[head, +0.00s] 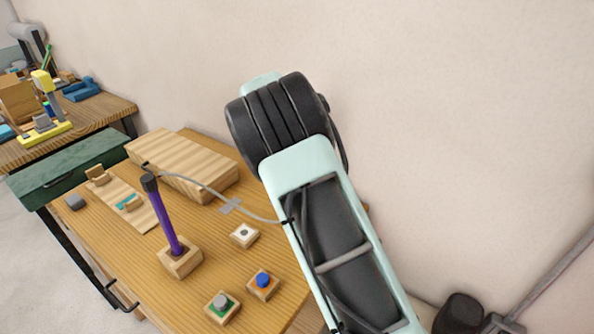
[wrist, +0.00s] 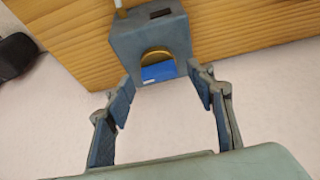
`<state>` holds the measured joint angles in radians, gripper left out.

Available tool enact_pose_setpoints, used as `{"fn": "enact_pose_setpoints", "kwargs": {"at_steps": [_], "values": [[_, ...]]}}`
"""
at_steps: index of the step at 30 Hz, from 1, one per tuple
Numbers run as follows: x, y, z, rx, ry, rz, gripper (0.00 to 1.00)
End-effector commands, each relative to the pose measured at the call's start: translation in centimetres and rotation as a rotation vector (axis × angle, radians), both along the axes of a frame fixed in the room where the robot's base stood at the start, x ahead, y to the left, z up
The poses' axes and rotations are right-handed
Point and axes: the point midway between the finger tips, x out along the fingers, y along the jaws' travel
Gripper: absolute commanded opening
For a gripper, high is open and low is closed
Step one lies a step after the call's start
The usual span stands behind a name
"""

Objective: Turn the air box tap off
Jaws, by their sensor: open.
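The air box (wrist: 150,38) is a blue-grey block at the edge of a wooden table, at the top of the wrist view. Its tap shows as a round brass part with a blue handle (wrist: 158,73) on the face toward me. My gripper (wrist: 161,82) is open, with one finger on each side of the blue handle and a gap on both sides. Nothing is held. In the head view my arm covers the air box and my gripper, so neither shows there. I cannot tell how far the handle is turned.
The wooden table (head: 105,228) holds a purple rod (head: 164,217) upright in a wooden block, a slatted wooden box (head: 180,160) and small button blocks (head: 263,284). A grey hose (head: 205,188) runs behind my arm. A dark rounded object (wrist: 15,55) is at the wrist view's left.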

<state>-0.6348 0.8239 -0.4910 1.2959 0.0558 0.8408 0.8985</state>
Motion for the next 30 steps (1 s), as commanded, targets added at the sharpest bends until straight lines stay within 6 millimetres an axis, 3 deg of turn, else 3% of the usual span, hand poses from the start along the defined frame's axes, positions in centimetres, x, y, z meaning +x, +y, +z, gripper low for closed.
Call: {"fn": "enact_pose_setpoints", "kwargs": {"at_steps": [15,21,30], "values": [[-3.0,2.2,9.1,0.002,-0.003,0.002,0.5],[-3.5,2.4,10.4,0.001,-0.001,-0.001,0.5],[-3.6,2.4,10.6,0.0,0.0,-0.001,0.5]]}}
